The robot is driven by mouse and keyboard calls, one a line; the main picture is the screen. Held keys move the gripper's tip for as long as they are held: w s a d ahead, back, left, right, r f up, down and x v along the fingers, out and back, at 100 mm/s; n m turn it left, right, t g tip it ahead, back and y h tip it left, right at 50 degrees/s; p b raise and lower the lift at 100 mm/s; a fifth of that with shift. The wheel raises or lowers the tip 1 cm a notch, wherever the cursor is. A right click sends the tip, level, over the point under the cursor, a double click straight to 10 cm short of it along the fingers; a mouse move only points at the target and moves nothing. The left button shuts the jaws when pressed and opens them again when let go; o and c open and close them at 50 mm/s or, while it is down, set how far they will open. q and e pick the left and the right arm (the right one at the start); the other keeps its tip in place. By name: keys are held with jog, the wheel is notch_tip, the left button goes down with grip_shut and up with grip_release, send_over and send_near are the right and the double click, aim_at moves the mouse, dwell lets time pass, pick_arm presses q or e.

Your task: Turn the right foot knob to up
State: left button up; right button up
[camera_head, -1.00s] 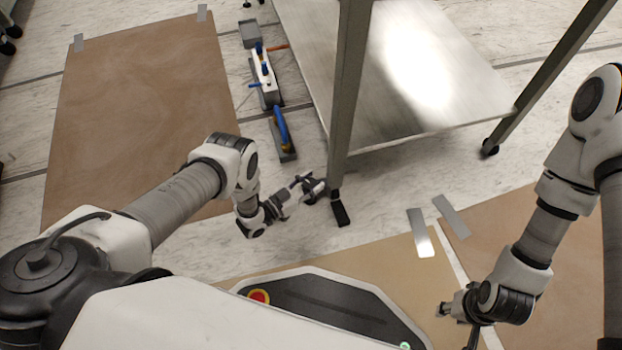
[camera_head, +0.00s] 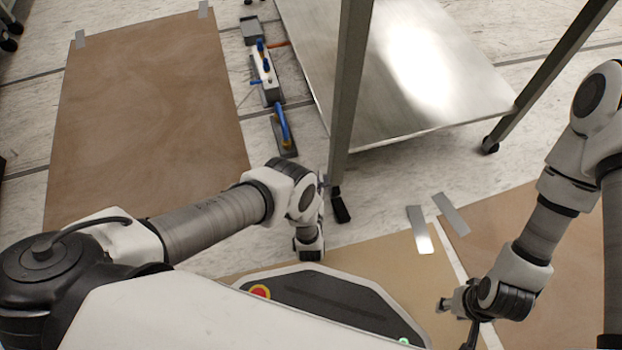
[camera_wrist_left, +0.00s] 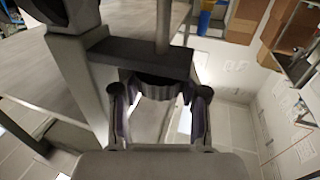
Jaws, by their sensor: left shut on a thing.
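A dark ribbed foot knob (camera_wrist_left: 160,88) shows in the left wrist view, under a dark bracket (camera_wrist_left: 140,58) by a grey table leg. My left gripper (camera_wrist_left: 158,98) has one finger on each side of the knob and is shut on it. In the head view the black foot (camera_head: 341,207) is at the bottom of the near table leg (camera_head: 346,100). My left wrist (camera_head: 308,235) is just left of and below that foot, and the gripper is hidden there. My right gripper (camera_head: 448,305) is far right of the foot, and its jaws are too small to judge.
The steel table shelf (camera_head: 400,85) stands above the floor. Tools (camera_head: 266,75) lie in a row left of it. Brown sheets (camera_head: 145,120) cover the floor at the left and lower right. Grey tape strips (camera_head: 420,230) lie right of the foot.

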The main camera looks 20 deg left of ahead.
pick_arm(q)
jog(key=shift+w+n+g+y, duration=0.1)
jog(key=shift+n+g+y, duration=0.4)
jog(key=shift+n+y, duration=0.45)
jog(key=shift+y, duration=0.35)
jog(key=o, duration=1.2)
jog(key=shift+c, duration=0.2)
jog(key=shift+a+m, duration=0.1)
jog(key=shift+m, duration=0.15)
